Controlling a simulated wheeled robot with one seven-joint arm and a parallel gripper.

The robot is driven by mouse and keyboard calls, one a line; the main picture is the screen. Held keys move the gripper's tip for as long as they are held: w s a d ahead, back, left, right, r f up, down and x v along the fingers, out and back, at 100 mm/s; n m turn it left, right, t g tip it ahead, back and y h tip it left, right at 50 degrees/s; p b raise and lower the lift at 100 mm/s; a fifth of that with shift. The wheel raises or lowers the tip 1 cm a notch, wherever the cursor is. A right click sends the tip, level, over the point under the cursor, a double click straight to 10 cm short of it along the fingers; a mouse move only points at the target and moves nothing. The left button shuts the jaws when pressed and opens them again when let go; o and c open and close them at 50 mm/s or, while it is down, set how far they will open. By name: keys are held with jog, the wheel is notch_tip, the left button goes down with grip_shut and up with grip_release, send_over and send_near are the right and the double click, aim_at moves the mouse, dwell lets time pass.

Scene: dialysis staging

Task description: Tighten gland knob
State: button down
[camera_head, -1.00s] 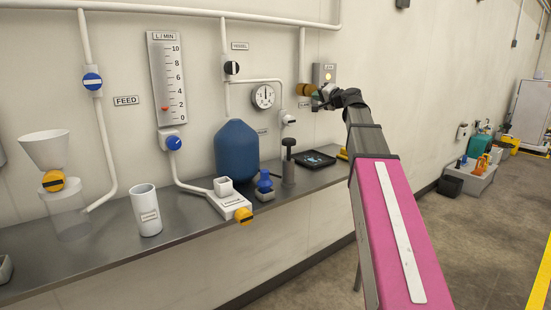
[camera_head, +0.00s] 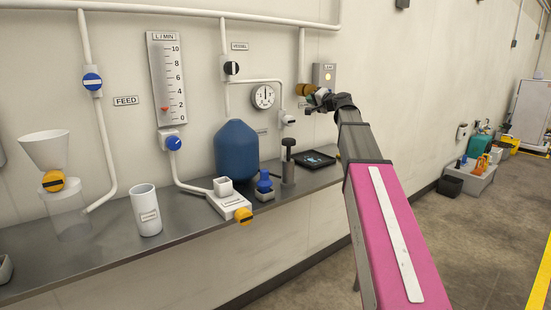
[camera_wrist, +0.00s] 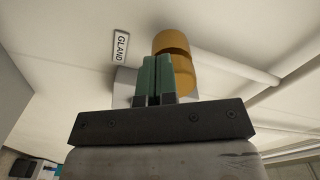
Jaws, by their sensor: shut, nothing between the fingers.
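The gland knob is a brass-coloured round knob (camera_head: 305,89) on the white pipe at the back wall. In the wrist view the knob (camera_wrist: 172,42) appears just beyond and to the right of my fingertips, partly hidden by them. A GLAND label (camera_wrist: 121,47) is on the wall to its left in that view. My gripper (camera_wrist: 158,58) has its green fingers shut together with nothing between them. In the head view my gripper (camera_head: 310,104) is close beside and just below the knob. Whether the fingers touch the knob, I cannot tell.
A dial gauge (camera_head: 263,96) and a small valve (camera_head: 289,119) are to the left. Below, the steel bench (camera_head: 105,247) holds a blue vessel (camera_head: 236,151) and a black tray (camera_head: 314,160).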

jog(key=shift+w+a+r, duration=0.35)
jog(key=shift+w+r, duration=0.05)
jog(key=shift+w, duration=0.3)
jog(key=shift+a+r, duration=0.1)
jog(key=shift+r, duration=0.2)
jog(key=shift+s+a+r, duration=0.15)
jog(key=shift+r, duration=0.3)
jog(key=shift+s+a+f, duration=0.1)
jog(key=shift+s+a, duration=0.05)
jog(key=shift+a, duration=0.05)
dwell(0.5)
jog(key=v, duration=0.6)
jog(key=shift+s+a+f, duration=0.15)
jog(key=shift+s+f, duration=0.25)
jog(key=shift+s, duration=0.05)
